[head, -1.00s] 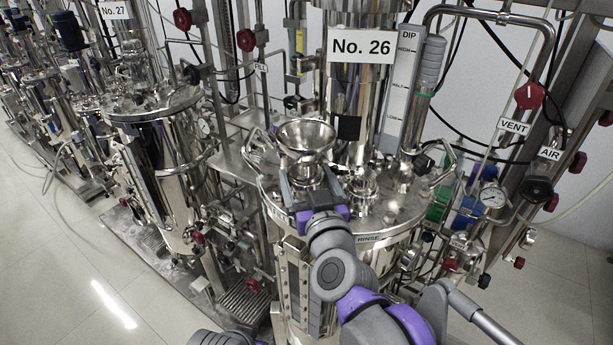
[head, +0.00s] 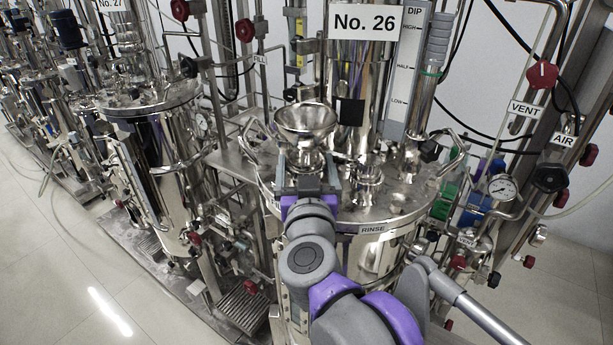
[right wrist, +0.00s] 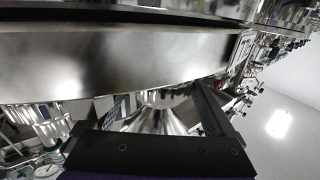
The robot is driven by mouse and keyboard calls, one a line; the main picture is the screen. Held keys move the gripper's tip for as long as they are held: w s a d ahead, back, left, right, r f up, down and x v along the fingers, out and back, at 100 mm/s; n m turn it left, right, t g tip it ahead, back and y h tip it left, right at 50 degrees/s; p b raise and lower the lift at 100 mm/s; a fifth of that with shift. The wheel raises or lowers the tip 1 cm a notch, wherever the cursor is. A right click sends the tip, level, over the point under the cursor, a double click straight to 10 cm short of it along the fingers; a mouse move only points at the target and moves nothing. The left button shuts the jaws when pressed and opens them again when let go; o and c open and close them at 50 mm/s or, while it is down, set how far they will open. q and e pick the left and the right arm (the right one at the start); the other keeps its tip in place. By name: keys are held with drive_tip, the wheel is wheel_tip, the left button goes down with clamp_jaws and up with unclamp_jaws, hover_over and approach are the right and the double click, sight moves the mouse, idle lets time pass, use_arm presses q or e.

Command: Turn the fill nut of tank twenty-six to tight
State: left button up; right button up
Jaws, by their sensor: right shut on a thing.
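Tank twenty-six is the steel vessel with the "No. 26" sign (head: 362,22) above its round lid (head: 400,200). A shiny steel funnel (head: 306,121) stands on the left part of the lid. My right gripper (head: 306,166) is at the fitting just below the funnel, one finger on each side, shut on what I take to be the fill nut. The nut itself is mostly hidden by the fingers and funnel. In the right wrist view the two dark fingers flank the steel funnel fitting (right wrist: 155,122). My left gripper is not in view.
A smaller steel fitting (head: 366,177) stands just right of the gripper. Lid handles rise at left (head: 248,140) and right (head: 452,155). The "RINSE" label (head: 372,228) is on the front rim. VENT and AIR valves (head: 541,74) are at right, tank 27 (head: 160,130) at left.

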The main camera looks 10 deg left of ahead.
drive_tip(key=shift+a+m+h+b, duration=0.15)
drive_tip(key=shift+m+h+b, duration=0.25)
drive_tip(key=shift+m+h, duration=0.5)
drive_tip(key=m+h, duration=0.1)
drive_tip(key=h, duration=0.1)
drive_tip(key=shift+t+h, duration=0.3)
drive_tip(key=shift+a+r+m+g+h+p, duration=0.1)
drive_tip(key=shift+m+g+h+p, duration=0.65)
drive_tip(key=shift+m+h, duration=1.2)
drive_tip(key=shift+a+m+g+h+p, duration=0.1)
drive_tip(key=shift+m+g+h+p, duration=0.25)
drive_tip(key=shift+m+h+p, duration=1.6)
drive_tip(key=shift+w+m+g+h+p, duration=0.1)
drive_tip(key=shift+m+g+h, duration=0.45)
drive_tip(key=shift+g+h, duration=0.5)
drive_tip(key=shift+m+g+h+p, duration=0.1)
drive_tip(key=shift+m+g+h, duration=0.45)
drive_tip(key=shift+h, duration=0.8)
drive_tip(key=shift+w+m+g+h+p, duration=0.1)
drive_tip(key=shift+m+g+h, duration=0.4)
drive_tip(key=shift+g+h, duration=0.55)
drive_tip(key=shift+m+g+h, duration=0.35)
drive_tip(key=shift+m+h, duration=0.05)
drive_tip(key=shift+h, duration=0.05)
drive_tip(key=o, duration=1)
drive_tip(key=shift+o, duration=0.2)
